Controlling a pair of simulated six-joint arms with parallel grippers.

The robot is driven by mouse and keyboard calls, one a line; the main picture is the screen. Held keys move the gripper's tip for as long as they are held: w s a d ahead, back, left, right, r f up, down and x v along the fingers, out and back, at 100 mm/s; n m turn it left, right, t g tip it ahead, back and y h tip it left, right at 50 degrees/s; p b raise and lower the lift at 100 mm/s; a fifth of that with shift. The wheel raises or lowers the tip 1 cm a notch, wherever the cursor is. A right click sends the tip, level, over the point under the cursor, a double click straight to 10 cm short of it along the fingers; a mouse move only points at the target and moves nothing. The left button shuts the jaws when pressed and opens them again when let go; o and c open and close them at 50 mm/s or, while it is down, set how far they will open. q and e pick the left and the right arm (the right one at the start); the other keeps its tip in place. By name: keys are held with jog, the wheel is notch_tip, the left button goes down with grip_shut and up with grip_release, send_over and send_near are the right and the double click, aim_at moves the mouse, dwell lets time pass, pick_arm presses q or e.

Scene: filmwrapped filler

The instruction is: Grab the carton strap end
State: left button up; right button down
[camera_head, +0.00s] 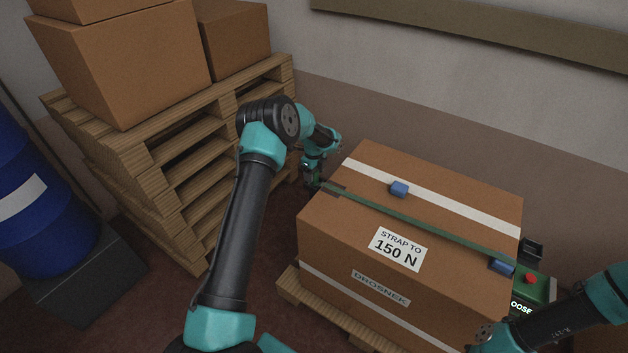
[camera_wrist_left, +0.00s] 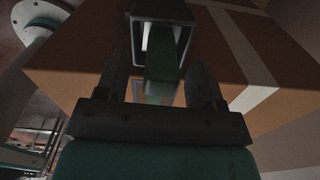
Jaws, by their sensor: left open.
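The brown carton (camera_head: 345,225) sits on a low pallet. A green strap (camera_head: 430,225) runs across its top to the right edge. In the left wrist view the green strap end (camera_wrist_left: 162,85) hangs out of a dark rectangular frame (camera_wrist_left: 188,12) at the carton's side. My left gripper (camera_head: 311,182) is at the carton's left edge. In the wrist view its open fingers (camera_wrist_left: 160,78) stand on either side of the strap end, with gaps. My right arm enters at the lower right; its gripper is not visible.
A green box (camera_head: 535,287) with a red button and a lit, partly hidden display stands right of the carton. Stacked pallets (camera_head: 150,165) with cartons and a blue drum (camera_head: 35,225) stand left.

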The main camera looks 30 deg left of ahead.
pick_arm(q)
jog(key=shift+c, duration=0.3)
jog(key=c, duration=1)
jog(key=shift+c, duration=0.2)
notch_tip(320, 180, up, 10)
dwell(0.3)
dwell(0.3)
